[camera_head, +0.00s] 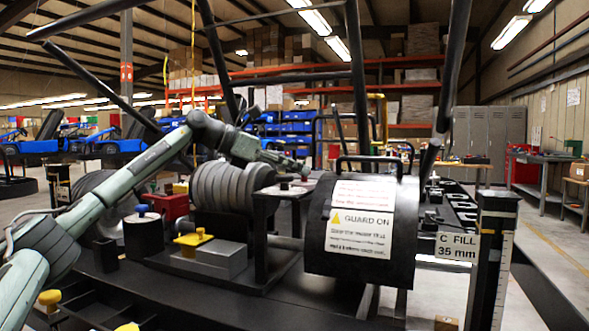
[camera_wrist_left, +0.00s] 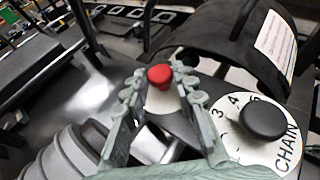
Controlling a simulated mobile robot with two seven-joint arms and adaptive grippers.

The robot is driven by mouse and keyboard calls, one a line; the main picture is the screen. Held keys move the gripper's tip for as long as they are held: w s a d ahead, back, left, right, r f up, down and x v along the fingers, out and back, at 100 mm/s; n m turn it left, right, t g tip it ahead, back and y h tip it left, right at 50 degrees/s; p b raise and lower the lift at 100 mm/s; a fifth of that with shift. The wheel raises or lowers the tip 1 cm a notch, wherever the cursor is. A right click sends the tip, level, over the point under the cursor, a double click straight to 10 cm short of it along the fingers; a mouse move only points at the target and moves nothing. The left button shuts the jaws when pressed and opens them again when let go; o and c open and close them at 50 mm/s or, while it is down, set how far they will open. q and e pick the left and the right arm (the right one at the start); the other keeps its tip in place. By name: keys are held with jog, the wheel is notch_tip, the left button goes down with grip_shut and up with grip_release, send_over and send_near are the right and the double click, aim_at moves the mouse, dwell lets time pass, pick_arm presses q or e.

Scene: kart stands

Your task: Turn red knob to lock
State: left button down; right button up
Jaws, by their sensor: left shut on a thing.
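The red knob (camera_wrist_left: 159,76) is a small round-topped knob in the upper middle of the left wrist view. My left gripper (camera_wrist_left: 160,80) has a finger on each side of it and is shut on it, near the fingertips. In the head view the left arm reaches in from the left and its gripper (camera_head: 288,164) is over a small black stand beside the guard. The knob cannot be made out clearly there. Any lock marking around the knob is hidden or too small to read. My right gripper is not in view.
A black knob (camera_wrist_left: 264,117) on a white numbered CHAIN dial (camera_wrist_left: 235,141) sits right of the red knob. The black guard (camera_head: 350,258) with a GUARD ON label stands close by. Grey ribbed cylinders (camera_head: 222,186) lie left, and a C FILL post (camera_head: 493,262) stands right.

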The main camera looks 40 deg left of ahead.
pick_arm(q)
jog(key=shift+s+d+f+n+t+y, duration=0.1)
jog(key=shift+s+d+n+t+y, duration=0.05)
jog(key=shift+n+t+y, duration=0.45)
jog(key=shift+d+n+y, duration=0.1)
jog(key=shift+n+y, duration=0.4)
jog(key=shift+d+n+t+y, duration=0.2)
jog(key=shift+n+t+y, duration=0.3)
jog(key=shift+n+y, duration=0.9)
jog(key=shift+y, duration=0.2)
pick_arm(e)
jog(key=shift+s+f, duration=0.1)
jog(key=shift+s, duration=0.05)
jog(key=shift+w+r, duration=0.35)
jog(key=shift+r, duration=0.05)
pick_arm(q)
jog(key=c, duration=1.3)
grip_release()
jog(key=shift+o, duration=0.2)
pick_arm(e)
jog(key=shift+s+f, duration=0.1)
